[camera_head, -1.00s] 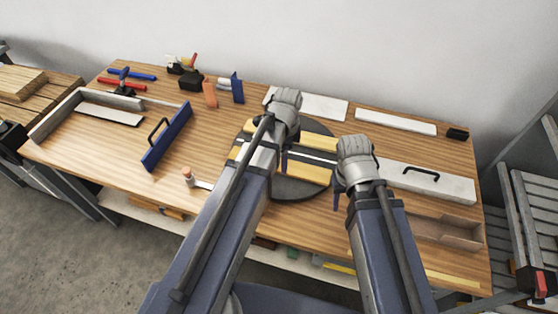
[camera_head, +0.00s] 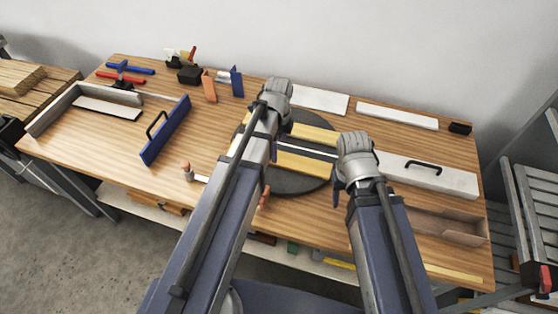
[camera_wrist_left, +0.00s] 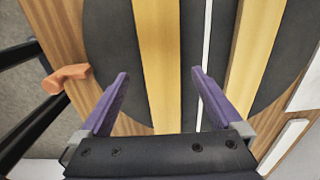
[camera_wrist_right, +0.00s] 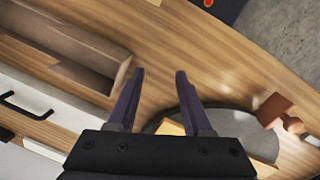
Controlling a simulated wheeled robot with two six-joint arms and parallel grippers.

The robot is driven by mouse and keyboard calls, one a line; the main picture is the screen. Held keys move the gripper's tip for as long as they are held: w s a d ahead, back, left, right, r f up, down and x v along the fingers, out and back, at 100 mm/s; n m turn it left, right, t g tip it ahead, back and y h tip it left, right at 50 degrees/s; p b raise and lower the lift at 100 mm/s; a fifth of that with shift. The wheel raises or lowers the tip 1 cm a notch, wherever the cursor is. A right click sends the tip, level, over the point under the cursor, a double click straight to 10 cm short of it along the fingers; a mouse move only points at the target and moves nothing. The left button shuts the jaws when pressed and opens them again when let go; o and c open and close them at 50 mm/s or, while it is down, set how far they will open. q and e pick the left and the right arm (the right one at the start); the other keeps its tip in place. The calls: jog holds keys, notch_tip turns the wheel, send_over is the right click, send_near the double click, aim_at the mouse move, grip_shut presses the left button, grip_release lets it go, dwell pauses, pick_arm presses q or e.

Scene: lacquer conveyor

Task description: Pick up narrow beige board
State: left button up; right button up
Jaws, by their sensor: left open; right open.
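Two narrow yellowish-beige boards lie parallel on the dark round disc (camera_head: 300,184), with a thin white strip (camera_wrist_left: 206,60) between them. In the left wrist view one board (camera_wrist_left: 158,60) lies between my open left gripper's (camera_wrist_left: 160,76) fingers in the picture, and the other board (camera_wrist_left: 257,60) passes by the right finger. In the head view the boards (camera_head: 305,165) are partly hidden by my left arm. My left gripper is empty above the disc. My right gripper (camera_wrist_right: 160,76) is open and empty over the table's front, near the disc's right edge. I cannot tell which board is meant.
An orange-handled tool (camera_wrist_left: 65,78) lies beside the disc. A white box with a black handle (camera_head: 440,178) and an open brown tray (camera_head: 440,226) are at right. A blue board with a handle (camera_head: 168,128) stands at left.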

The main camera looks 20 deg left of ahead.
aim_at(279, 158)
pick_arm(q)
jog(key=shift+w+f+b, duration=0.15)
jog(key=shift+f+b, duration=2.45)
jog(key=shift+f, duration=0.05)
pick_arm(e)
jog(key=shift+f, duration=2.65)
jog(key=shift+r, duration=0.1)
pick_arm(q)
jog(key=shift+r, duration=0.1)
jog(key=shift+c, duration=0.4)
jog(key=c, duration=1.5)
